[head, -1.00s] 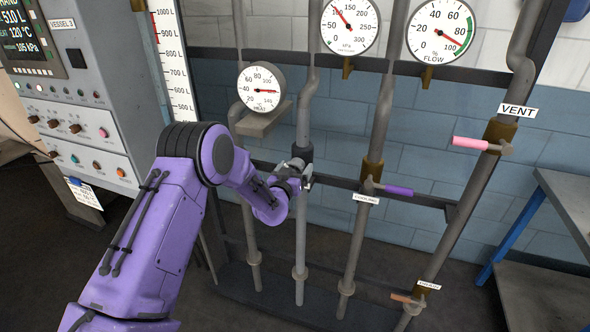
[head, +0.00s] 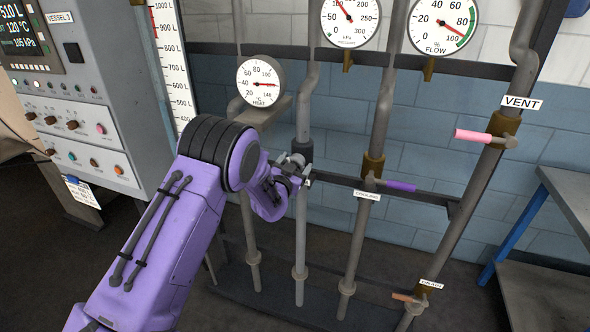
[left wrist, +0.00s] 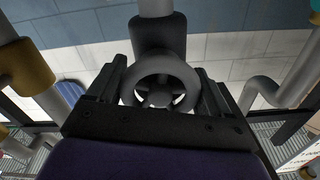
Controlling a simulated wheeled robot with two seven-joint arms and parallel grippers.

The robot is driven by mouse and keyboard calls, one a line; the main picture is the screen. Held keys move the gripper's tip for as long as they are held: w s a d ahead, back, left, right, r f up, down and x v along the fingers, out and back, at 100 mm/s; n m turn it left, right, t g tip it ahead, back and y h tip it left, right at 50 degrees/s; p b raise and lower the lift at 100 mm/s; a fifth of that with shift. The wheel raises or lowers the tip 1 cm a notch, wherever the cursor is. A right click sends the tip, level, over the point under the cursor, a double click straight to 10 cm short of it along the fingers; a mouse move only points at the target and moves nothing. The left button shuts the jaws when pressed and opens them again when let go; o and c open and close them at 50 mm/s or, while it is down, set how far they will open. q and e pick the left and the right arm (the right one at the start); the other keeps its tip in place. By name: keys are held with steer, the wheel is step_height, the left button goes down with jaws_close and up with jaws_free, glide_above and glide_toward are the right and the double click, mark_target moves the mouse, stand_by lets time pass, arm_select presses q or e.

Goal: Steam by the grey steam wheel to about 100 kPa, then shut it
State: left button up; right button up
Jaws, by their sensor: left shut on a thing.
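The grey steam wheel (left wrist: 165,82) shows in the left wrist view, on a dark valve body (left wrist: 158,32), with my left gripper's (left wrist: 160,90) dark fingers on either side of its rim. In the head view my left gripper (head: 297,172) is at the valve on the second pipe from the left and hides most of the wheel. It is shut on the wheel. The kPa gauge (head: 349,18) above has a red needle pointing up and left, at roughly 100. My right gripper does not show.
An orange drain lever (head: 406,298) is low. The heat gauge (head: 261,82) stands just above my arm. A control panel (head: 75,100) is at the left.

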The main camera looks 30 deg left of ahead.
arm_select(q)
steer(key=shift+f+m+b, duration=0.15)
steer(key=shift+m+b, duration=0.55)
steer(key=shift+m, duration=0.45)
steer(key=shift+f+m+b, duration=0.1)
steer(key=shift+m+b, duration=0.6)
steer(key=shift+m, duration=0.45)
steer(key=o, duration=1)
steer(key=shift+r, duration=0.1)
steer(key=shift+c, duration=0.2)
steer(key=b+v, duration=0.3)
steer(key=v, duration=0.7)
steer(key=shift+s, duration=0.35)
